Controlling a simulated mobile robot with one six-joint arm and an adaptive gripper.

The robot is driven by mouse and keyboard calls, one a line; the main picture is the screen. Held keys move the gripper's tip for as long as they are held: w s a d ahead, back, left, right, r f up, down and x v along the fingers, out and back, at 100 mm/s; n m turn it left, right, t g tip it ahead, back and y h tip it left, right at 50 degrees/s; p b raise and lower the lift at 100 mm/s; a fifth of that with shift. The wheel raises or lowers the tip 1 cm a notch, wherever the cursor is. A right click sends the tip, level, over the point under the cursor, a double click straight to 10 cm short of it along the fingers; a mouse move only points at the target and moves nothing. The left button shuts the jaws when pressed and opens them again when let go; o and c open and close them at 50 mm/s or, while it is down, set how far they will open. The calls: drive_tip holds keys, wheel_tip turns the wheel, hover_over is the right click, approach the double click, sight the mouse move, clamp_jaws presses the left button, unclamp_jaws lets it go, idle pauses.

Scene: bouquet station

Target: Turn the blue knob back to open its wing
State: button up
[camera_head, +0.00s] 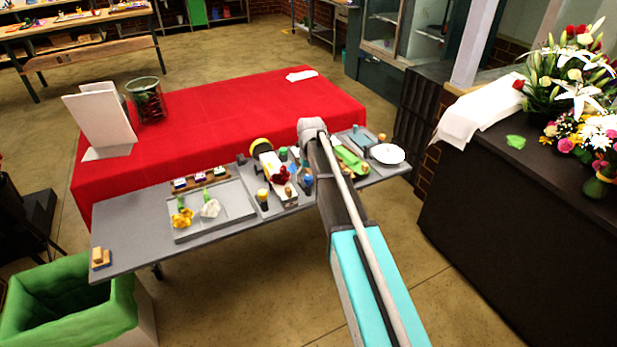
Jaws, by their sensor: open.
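A small blue knob-like cap (308,181) shows on a dark upright piece at the middle of the grey table, close to the left side of my arm. A similar yellow-topped piece (262,194) stands left of the box. I cannot make out which wing belongs to the blue knob or how far it is open. My arm reaches over the table from below and bends above these pieces. My gripper is not visible; the arm hides that area.
A grey tray (240,210) holds a yellow flower (181,218) and a white flower (210,209). A white plate (387,153) lies at the right end. A red-covered table (220,118) is behind, a green-lined bin (62,300) front left, and a dark flower counter (500,220) right.

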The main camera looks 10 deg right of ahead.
sight(308, 176)
drive_tip(key=shift+n, duration=0.3)
drive_tip(key=shift+n, duration=2)
drive_tip(key=n, duration=0.8)
drive_tip(key=shift+w+n, duration=0.1)
drive_tip(key=shift+n, duration=0.3)
drive_tip(key=n, duration=0.5)
wheel_tip(308, 176, up, 14)
drive_tip(key=p, duration=1.4)
drive_tip(key=s+f+m+b, duration=0.4)
drive_tip(key=s+m, duration=0.5)
drive_tip(key=s, duration=0.4)
drive_tip(key=s+f+m+b, duration=0.4)
drive_tip(key=s+m, duration=0.6)
drive_tip(key=s, duration=0.3)
drive_tip(key=shift+s+f+m+b, duration=0.2)
drive_tip(key=shift+f+m+b, duration=0.1)
drive_tip(key=shift+f+b, duration=0.05)
